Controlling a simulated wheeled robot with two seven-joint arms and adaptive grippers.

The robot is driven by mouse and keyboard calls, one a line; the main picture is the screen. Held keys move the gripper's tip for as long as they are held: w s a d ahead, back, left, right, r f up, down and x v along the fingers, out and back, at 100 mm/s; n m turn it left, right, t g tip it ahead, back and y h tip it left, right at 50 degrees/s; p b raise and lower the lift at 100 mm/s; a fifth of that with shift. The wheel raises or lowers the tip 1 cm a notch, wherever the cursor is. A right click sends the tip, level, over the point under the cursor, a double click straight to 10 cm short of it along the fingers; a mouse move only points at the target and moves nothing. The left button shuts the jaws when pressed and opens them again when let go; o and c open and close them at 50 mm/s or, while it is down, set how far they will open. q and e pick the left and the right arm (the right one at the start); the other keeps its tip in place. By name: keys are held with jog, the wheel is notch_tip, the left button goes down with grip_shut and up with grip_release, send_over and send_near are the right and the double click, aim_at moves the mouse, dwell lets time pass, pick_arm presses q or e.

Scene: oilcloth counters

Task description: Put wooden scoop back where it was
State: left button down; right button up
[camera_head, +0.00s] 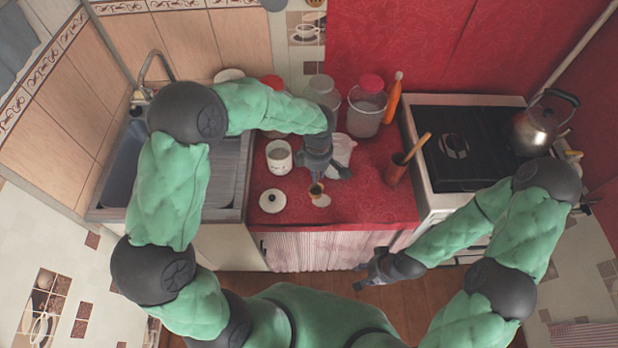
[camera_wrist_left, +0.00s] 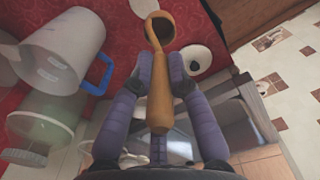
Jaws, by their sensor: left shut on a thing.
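The wooden scoop (camera_wrist_left: 158,95) is in my left gripper (camera_wrist_left: 160,70), its handle between the two fingers. Its round bowl (camera_wrist_left: 160,28) points away from the palm and looks dark inside. In the head view the left gripper (camera_head: 320,170) is above the red counter, and the scoop's small end (camera_head: 316,189) shows below it. An uncovered white canister (camera_head: 279,157) stands left of the gripper. A white lid with a dark knob (camera_head: 272,201) lies in front of the canister. My right gripper (camera_head: 362,277) is empty, low in front of the counter, with its fingers apart.
A translucent jug with a blue handle (camera_wrist_left: 60,50) stands close to my left gripper. A brown cup with a wooden utensil (camera_head: 396,169) stands to the right. A red-lidded jar (camera_head: 367,108) and orange bottle (camera_head: 393,100) are behind. The sink and stove flank the counter.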

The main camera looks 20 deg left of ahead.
pick_arm(q)
jog(key=w+a+f, duration=0.3)
jog(key=f, duration=0.6)
jog(key=shift+w+b, duration=0.2)
jog(key=shift+b, duration=0.1)
jog(key=shift+f, duration=0.1)
jog(key=c, duration=1.2)
grip_release()
notch_tip(320, 180, up, 12)
jog(key=shift+r+p, duration=0.2)
jog(key=shift+p, duration=0.3)
